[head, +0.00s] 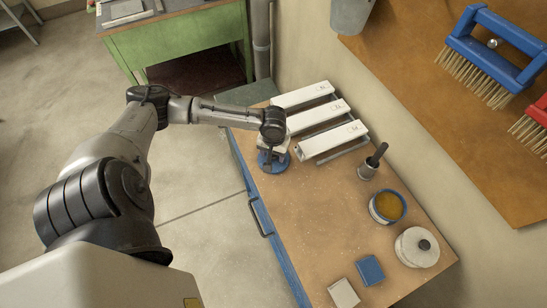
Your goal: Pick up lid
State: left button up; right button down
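A round off-white lid-like piece with a black knob (417,247) is at the front right of the bench; I cannot tell whether a container is under it. An open round tin (388,207) with a blue rim and ochre contents stands just behind it. My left gripper (273,155) points down at the bench's left edge, far from the knobbed piece. A blue round piece (272,167) shows right under it; I cannot tell whether they touch. The wrist hides the fingers. My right gripper is out of view.
White profiles (333,113) lie on a rack at the back of the bench (310,200). A dark-handled tool in a small cup (368,168), a blue block (370,270) and a pale block (343,293) stand nearby. The bench middle is clear. Brushes (490,55) hang on the wall board.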

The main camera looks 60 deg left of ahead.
pick_arm(q)
jog(key=c, duration=0.9)
